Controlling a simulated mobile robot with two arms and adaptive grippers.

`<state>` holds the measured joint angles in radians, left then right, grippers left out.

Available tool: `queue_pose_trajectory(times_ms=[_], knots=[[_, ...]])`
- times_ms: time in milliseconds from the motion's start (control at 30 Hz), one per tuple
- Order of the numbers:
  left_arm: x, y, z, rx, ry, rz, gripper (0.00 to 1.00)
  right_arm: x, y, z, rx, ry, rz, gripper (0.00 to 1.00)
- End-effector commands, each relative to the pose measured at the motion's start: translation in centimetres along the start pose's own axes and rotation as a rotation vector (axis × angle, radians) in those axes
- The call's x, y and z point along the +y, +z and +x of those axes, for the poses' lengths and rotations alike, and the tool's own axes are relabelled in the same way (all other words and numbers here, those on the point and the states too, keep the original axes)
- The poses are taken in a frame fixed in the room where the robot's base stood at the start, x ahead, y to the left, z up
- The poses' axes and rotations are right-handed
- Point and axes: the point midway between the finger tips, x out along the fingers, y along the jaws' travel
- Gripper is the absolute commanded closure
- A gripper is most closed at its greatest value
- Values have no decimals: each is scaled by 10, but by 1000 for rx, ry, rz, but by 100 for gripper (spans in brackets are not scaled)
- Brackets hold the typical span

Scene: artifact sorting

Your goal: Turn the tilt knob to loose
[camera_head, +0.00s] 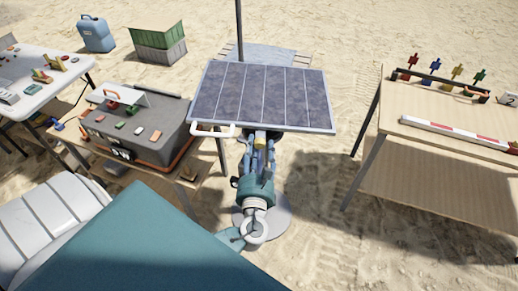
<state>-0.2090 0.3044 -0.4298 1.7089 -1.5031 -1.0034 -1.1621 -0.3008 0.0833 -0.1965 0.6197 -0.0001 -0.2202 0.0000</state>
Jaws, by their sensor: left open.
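The solar panel (262,93) is dark with a pale frame and stands tilted in the middle of the head view. A white handle (212,131) sticks out at its front left corner. A small yellow part (261,136), which may be the tilt knob, shows just below the panel's front edge. My left gripper (259,148) is open beneath that edge, with its fingers close around or just in front of the yellow part. I cannot tell whether they touch it. The knob's markings and setting are not readable. My right gripper is not in view.
A wooden table (455,94) with colored figures and a red-white bar stands at right. A grey case (142,128) sits on a left table. A white table (35,75), a blue canister (96,33) and a green-topped crate (158,42) stand farther left. Sand lies between.

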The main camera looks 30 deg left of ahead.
Motion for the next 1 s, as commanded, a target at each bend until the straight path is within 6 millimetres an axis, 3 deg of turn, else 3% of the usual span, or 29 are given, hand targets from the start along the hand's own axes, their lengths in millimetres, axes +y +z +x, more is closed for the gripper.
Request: queue_pose_trajectory(times_ms=[267,400,500,1000], knots=[[0,0,1,1,0,0,57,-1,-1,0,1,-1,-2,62],[0,0,1,1,0,0,85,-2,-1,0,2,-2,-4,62],[0,0,1,0,0,0,99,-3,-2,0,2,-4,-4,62],[1,-1,1,-4,0,-136,100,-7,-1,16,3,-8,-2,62]])
